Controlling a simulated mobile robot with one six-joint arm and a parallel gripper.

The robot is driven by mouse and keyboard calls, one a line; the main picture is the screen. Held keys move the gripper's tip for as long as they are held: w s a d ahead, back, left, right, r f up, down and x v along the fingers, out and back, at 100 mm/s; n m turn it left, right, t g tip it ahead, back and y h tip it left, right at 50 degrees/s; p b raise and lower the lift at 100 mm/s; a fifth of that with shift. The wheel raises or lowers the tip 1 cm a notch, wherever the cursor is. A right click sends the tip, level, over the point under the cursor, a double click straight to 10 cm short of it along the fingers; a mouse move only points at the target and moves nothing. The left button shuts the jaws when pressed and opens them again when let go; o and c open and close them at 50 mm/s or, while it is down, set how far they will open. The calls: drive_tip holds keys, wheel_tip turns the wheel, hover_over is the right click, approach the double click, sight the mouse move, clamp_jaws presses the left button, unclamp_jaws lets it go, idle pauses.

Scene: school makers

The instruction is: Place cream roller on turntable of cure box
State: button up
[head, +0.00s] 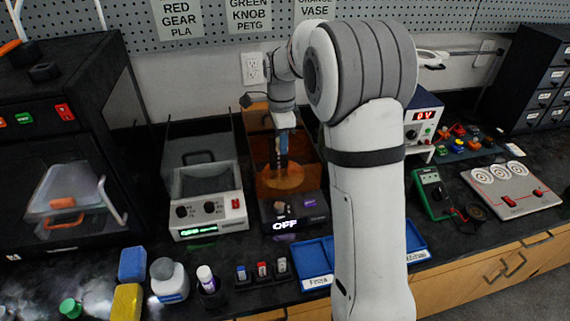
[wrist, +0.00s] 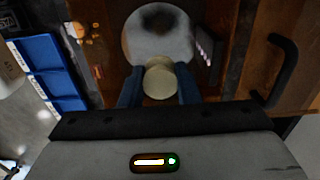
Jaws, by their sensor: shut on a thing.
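The cure box (head: 264,130) has amber walls, stands open at the top, and its front display reads OFF. Inside is its round turntable (head: 283,178), which looks orange in the head view and pale with a dark shadow in the wrist view (wrist: 157,32). My gripper (head: 281,163) reaches down into the box over the turntable. In the wrist view its blue fingers (wrist: 160,88) are shut on the cream roller (wrist: 160,77), seen end-on at the turntable's near edge. Whether the roller touches the turntable cannot be told. The fingers hide the roller in the head view.
A grey washing unit (head: 207,205) stands left of the cure box. A black printer (head: 60,160) is farther left. Blue trays (head: 316,258) lie in front on the right. Bottles and sponges (head: 126,300) are at the front left.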

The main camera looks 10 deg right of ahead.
drive_tip(key=f, duration=0.9)
drive_tip(key=shift+s+d, duration=0.1)
drive_tip(key=shift+d, duration=0.15)
drive_tip(key=shift+f, duration=0.15)
drive_tip(key=o, duration=0.9)
drive_tip(key=shift+o, duration=0.2)
wheel_tip(320, 180, up, 12)
drive_tip(key=shift+r, duration=0.15)
drive_tip(key=s+n+t, duration=0.2)
drive_tip(key=s+n, duration=1.5)
drive_tip(key=s, duration=1.2)
drive_tip(key=shift+s+d+r+n, duration=0.3)
drive_tip(key=shift+n, duration=0.1)
